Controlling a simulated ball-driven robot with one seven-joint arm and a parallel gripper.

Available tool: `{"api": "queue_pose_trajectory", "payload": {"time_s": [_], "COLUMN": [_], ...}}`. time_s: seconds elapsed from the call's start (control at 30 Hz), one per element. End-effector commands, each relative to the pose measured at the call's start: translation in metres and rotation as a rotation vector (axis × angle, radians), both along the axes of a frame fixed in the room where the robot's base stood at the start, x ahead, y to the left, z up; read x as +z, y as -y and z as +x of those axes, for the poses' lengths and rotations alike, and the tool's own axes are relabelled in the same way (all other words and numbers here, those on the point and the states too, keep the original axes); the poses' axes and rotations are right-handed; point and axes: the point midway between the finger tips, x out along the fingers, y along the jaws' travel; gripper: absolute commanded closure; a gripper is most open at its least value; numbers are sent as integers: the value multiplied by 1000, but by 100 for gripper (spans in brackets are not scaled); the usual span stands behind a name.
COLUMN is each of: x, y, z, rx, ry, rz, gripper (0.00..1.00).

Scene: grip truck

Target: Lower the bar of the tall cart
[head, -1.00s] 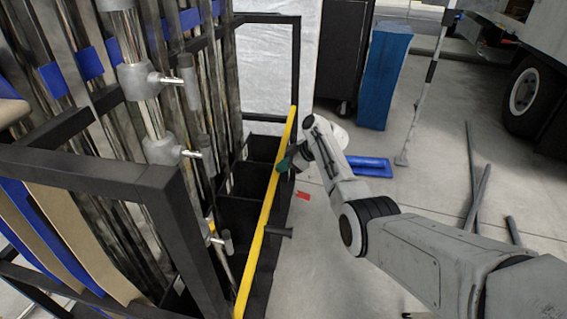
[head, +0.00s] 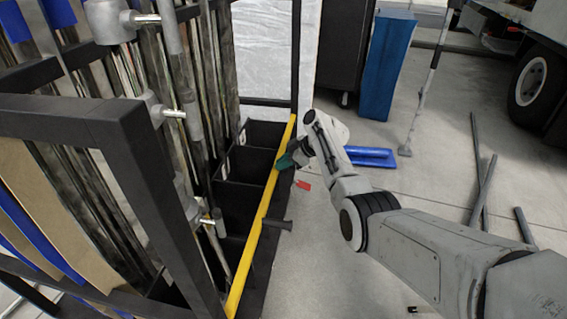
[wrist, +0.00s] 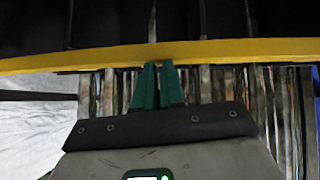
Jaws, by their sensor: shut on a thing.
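The tall cart (head: 75,118) is a black frame at the left of the head view, filled with upright metal poles. Its yellow bar (head: 251,247) runs along the open side, past a row of black bins at its base. My gripper (head: 283,162), with green fingers, is at the far part of the bar in the head view. In the wrist view the bar (wrist: 230,50) crosses the picture from side to side. The green fingertips (wrist: 158,66) are close together, shut on the bar. The exact contact at the tips is partly hidden.
A blue bin (head: 387,65) and a dark cabinet (head: 345,45) stand behind. A blue flat piece (head: 368,157) and loose grey pipes (head: 480,185) lie on the floor. A truck wheel (head: 530,82) is at the upper right.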

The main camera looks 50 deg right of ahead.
Motion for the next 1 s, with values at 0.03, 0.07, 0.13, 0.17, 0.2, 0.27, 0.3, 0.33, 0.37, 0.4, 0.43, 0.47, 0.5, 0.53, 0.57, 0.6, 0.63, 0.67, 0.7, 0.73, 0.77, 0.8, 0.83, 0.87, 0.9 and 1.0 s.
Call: {"api": "queue_pose_trajectory", "payload": {"time_s": [0.03,0.07,0.13,0.17,0.2,0.27,0.3,0.33,0.37,0.4,0.43,0.47,0.5,0.53,0.57,0.6,0.63,0.67,0.7,0.73,0.77,0.8,0.83,0.87,0.9,1.0], "x": [-18,-18,-18,-18,-18,-16,-14,-11,-9,-4,0,6,13,18,24,31,36,40,46,50,54,59,62,65,69,74], "y": [-6,-6,-6,-6,-6,-6,-5,-4,-3,-1,0,2,5,7,9,11,13,15,18,19,20,22,23,24,26,28], "z": [-5,-5,-5,-5,-5,-6,-8,-9,-11,-14,-17,-21,-25,-29,-32,-37,-41,-44,-49,-53,-56,-59,-62,-64,-67,-72], "rx": [4,4,4,4,5,4,4,4,4,3,3,2,0,-1,-1,-1,-1,-1,-2,-2,-1,-1,0,0,-1,-1], "ry": [-24,-25,-25,-25,-25,-24,-24,-23,-23,-22,-20,-19,-15,-14,-12,-10,-8,-8,-6,-6,-4,-4,-3,-2,-1,0], "rz": [8,6,6,6,6,5,5,5,5,5,5,5,3,3,3,2,1,2,0,0,0,-1,-1,-1,-3,-2], "gripper": [100,100,100,100,100,100,100,100,100,100,100,100,100,100,100,100,100,100,100,100,100,100,100,100,100,100]}}
